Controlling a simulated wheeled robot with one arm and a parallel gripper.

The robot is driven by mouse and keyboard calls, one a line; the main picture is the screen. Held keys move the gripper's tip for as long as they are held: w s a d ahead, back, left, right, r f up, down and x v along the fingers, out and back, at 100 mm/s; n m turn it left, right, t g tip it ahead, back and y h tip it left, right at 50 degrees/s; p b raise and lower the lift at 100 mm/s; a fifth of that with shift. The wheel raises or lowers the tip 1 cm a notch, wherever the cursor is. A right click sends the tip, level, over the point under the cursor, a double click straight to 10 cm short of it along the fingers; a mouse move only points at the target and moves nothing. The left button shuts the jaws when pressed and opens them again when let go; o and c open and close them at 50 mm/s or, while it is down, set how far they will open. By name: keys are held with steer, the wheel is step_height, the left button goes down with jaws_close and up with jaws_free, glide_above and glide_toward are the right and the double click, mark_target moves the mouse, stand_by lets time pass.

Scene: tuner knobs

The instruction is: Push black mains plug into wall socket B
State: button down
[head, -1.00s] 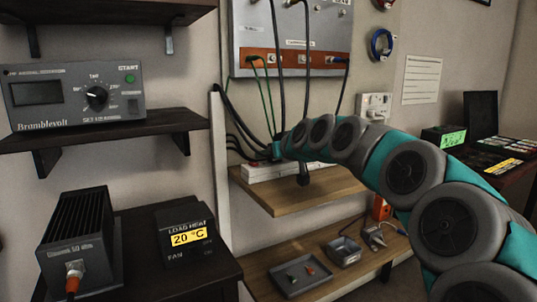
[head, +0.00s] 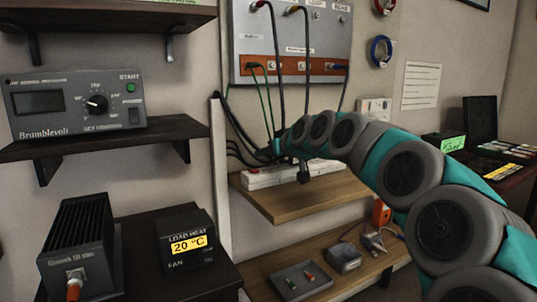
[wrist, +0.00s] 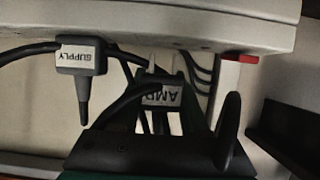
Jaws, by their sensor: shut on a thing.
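My gripper shows at the bottom of the wrist view (wrist: 172,100), shut on a black plug labelled AMP (wrist: 160,96). A pale prong shows at the plug's upper end, close to the white power strip's edge (wrist: 200,25); I cannot tell whether they touch. A second black plug, labelled SUPPLY (wrist: 82,55), is at the left by the strip. In the head view my gripper is hidden behind my arm's end. A black plug (head: 303,173) shows at the white power strip (head: 270,176). A white wall socket plate (head: 374,106) is partly behind my arm; its letter is unreadable.
The strip lies on a wooden shelf (head: 290,202). Black and green cables hang from the grey panel (head: 290,40) around my arm's end. A lower shelf holds a tray (head: 300,282) and a small box (head: 344,259). A white upright (head: 221,180) stands to the left.

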steer(key=shift+r+p, duration=0.3)
steer(key=shift+r, duration=0.55)
steer(key=shift+r, duration=0.35)
steer(key=shift+r, duration=0.2)
